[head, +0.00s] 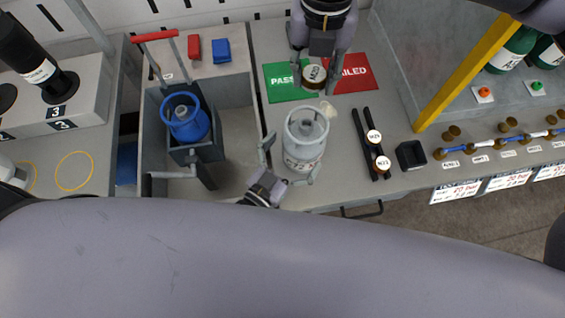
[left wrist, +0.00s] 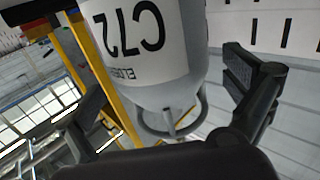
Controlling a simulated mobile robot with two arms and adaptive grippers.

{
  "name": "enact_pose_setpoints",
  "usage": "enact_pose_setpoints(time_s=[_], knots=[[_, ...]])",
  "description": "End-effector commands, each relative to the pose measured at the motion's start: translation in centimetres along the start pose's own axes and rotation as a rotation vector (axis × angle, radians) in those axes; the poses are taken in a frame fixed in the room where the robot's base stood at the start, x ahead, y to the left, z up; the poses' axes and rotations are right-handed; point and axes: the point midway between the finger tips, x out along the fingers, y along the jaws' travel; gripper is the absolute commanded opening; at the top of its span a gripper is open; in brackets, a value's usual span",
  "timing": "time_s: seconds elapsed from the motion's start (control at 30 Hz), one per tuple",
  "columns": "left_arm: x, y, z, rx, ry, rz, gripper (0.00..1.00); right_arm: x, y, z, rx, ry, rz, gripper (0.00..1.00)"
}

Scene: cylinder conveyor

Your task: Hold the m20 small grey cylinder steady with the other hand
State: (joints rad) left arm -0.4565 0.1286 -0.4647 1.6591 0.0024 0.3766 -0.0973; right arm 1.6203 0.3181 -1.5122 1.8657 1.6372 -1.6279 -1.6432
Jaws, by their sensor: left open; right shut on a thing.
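A small grey cylinder (head: 304,150) with a ring collar stands upright on the bench. In the left wrist view the cylinder (left wrist: 150,45) appears upside down, with black "C72" lettering. My left gripper (head: 291,160) is open, its fingers on either side of the cylinder body; a gap shows beside the right-hand finger in the wrist view. My right gripper (head: 317,64) is shut on a small round labelled piece (head: 314,76), above and behind the cylinder, apart from it. The label is too small to read surely.
Green (head: 284,82) and red (head: 352,72) mats lie behind the cylinder. Two black bars (head: 362,138) with round M25 and M32 labels and a black tray (head: 410,155) are to the right. A blue cylinder (head: 186,122) stands in a grey fixture at left. A yellow post (head: 462,78) rises at right.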

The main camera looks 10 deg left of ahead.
Motion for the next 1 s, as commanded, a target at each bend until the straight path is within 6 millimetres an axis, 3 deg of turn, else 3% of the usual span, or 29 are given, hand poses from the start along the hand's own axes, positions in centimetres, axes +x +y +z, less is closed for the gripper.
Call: enact_pose_setpoints(time_s=[0.1, 0.3, 0.67, 1.0], knots=[[2.0, 0.0, -0.1, -0.001, 0.002, 0.0, 1.0, 0.0, 0.0, 0.0, 0.0, 0.0, 0.0, 0.05], [3.9, 0.0, 0.0, -0.001, 0.001, 0.0, 1.0, 0.0, 0.0, 0.0, 0.0, 0.0, 0.0, 0.05], [4.3, 0.0, 0.0, 0.0, -0.001, 0.0, 1.0, 0.0, 0.0, 0.0, 0.0, 0.0, 0.0, 0.05], [4.2, 0.0, 0.0, 0.0, -0.001, 0.0, 0.77, 0.0, 0.0, 0.0, 0.0, 0.0, 0.0, 0.05]])
